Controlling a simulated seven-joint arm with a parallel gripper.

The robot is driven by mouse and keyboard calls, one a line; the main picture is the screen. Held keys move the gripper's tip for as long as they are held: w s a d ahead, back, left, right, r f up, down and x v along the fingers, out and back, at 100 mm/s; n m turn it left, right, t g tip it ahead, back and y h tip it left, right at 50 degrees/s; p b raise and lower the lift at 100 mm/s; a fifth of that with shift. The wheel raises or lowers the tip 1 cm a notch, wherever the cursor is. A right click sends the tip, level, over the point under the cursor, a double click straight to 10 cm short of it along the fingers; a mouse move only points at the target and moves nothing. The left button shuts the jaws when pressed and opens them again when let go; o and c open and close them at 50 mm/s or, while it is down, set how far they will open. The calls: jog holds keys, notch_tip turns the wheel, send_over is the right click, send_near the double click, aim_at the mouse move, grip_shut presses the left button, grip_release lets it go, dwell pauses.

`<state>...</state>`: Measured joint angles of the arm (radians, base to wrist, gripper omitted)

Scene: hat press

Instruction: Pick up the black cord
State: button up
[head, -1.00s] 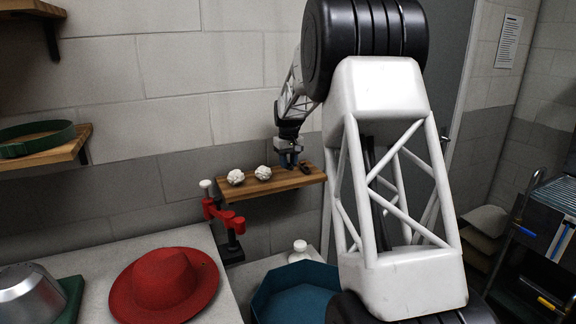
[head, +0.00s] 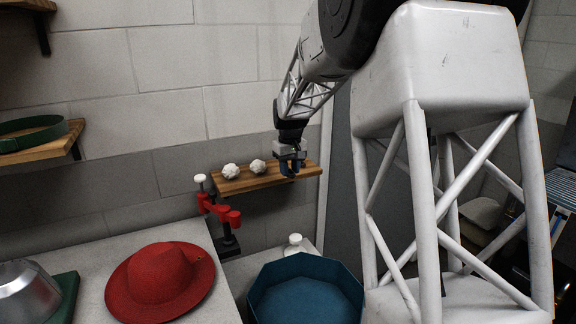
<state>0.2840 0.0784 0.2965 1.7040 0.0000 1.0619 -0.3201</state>
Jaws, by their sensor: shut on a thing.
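The cord is mostly hidden by the fingers and is too small and dark to make out clearly. I cannot tell whether it still touches the board.
Two white crumpled balls, a left one (head: 230,171) and a right one (head: 257,166), sit left of my gripper. Below are a red clamp (head: 219,210), a red hat (head: 160,275), a blue octagonal tray (head: 305,300) and a white-topped knob (head: 295,241). A green band (head: 32,137) lies on another shelf.

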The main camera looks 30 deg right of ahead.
jog(key=shift+s+a, duration=0.2)
jog(key=shift+s, duration=0.45)
